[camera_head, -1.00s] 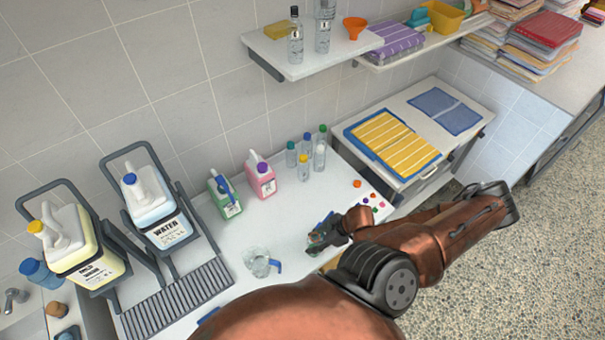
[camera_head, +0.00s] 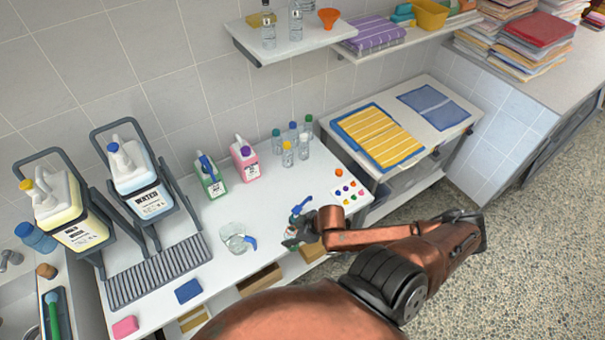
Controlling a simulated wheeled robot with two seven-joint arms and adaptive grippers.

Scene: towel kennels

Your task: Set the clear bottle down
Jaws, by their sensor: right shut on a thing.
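My right gripper (camera_head: 294,238) is over the white worktop, near its front edge. It is shut on a small clear thing (camera_head: 290,232), which I take to be the clear bottle. The fingers hide most of it, and I cannot tell whether its base touches the worktop. A blue trigger-like piece (camera_head: 301,207) shows just behind the gripper. A clear jug with a blue handle (camera_head: 233,239) stands to the left of the gripper. My left gripper is out of view.
Several small capped bottles (camera_head: 288,152) stand at the back of the worktop (camera_head: 250,203). A pink jug (camera_head: 245,163) and a green jug (camera_head: 212,180) are left of them. A card of coloured dots (camera_head: 348,191) lies to the right. The worktop's middle is clear.

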